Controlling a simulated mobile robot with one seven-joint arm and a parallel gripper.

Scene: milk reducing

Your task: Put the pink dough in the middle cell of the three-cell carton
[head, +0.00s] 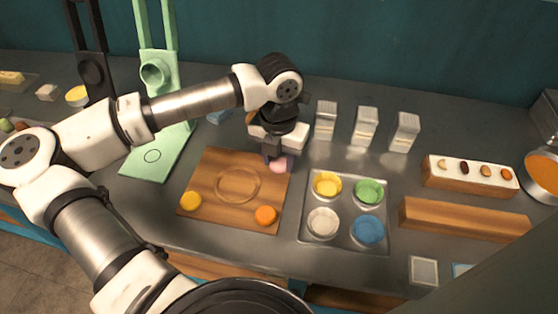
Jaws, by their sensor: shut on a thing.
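My gripper (276,156) points down over the upper right corner of the wooden board (203,170). It is shut on the pink dough (278,166), whose lower part shows below the fingers. I cannot tell whether the dough touches the board. I cannot clearly make out a three-cell carton. Three separate white cartons (365,127) stand upright in a row to the right of my gripper, and a long box (468,182) with several small items on its white top stands further right.
A metal tray (345,247) holds yellow, green, white and blue cups. A wooden block (465,219) and an orange-filled pan (543,174) are at right. A green stand (157,150) is at left.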

